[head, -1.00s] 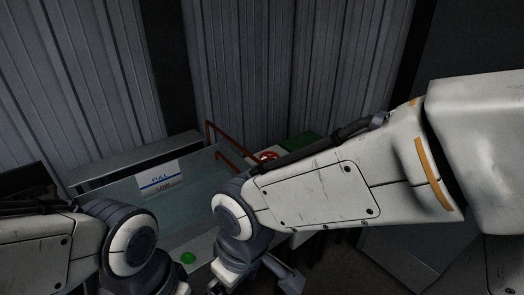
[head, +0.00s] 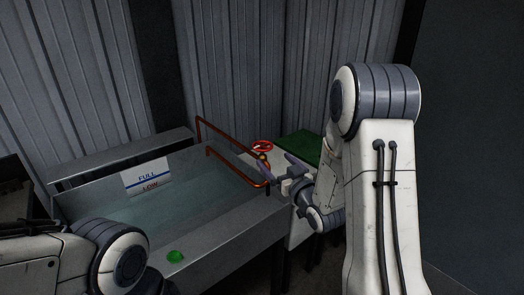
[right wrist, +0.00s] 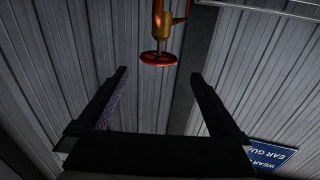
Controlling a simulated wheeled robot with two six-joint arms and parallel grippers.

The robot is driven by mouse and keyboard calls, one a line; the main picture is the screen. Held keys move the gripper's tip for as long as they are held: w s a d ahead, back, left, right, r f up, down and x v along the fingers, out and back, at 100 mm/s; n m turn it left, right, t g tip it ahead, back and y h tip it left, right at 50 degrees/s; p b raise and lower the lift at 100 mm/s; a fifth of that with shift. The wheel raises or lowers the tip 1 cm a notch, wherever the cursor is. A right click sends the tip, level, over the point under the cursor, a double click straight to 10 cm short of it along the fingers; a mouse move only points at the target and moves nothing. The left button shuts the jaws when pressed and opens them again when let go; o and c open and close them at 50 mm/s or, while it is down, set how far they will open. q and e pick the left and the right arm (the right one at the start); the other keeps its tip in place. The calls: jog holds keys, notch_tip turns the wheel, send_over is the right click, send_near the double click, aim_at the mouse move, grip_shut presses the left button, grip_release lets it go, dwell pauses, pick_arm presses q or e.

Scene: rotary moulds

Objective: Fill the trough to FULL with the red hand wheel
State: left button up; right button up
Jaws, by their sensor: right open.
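The red hand wheel (head: 262,146) sits on the copper pipework (head: 226,137) at the right end of the metal trough (head: 232,222). In the right wrist view the wheel (right wrist: 158,58) shows beyond and between the fingertips, untouched. My right gripper (head: 278,170) is open and empty, just below the wheel in the head view; its fingers also show in the right wrist view (right wrist: 158,85). A white level plate (head: 147,176) marked FULL in blue and LOW in red stands at the trough's back wall. My left arm is at the lower left; its gripper is out of frame.
A green object (head: 175,257) lies near the trough's front edge. A green surface (head: 302,146) is right of the wheel. Corrugated walls (head: 240,60) stand close behind. A blue sign (right wrist: 268,155) shows in the wrist view.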

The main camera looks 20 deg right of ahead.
aim_at(258, 141)
jog(key=w, duration=0.3)
jog(key=w+p, duration=0.1)
jog(key=w, duration=0.3)
jog(key=w+p, duration=0.1)
jog(key=w, duration=0.2)
jog(key=shift+w+a+r, duration=0.1)
jog(key=shift+w+a, duration=0.1)
jog(key=shift+a, duration=0.15)
jog(key=c, duration=1.1)
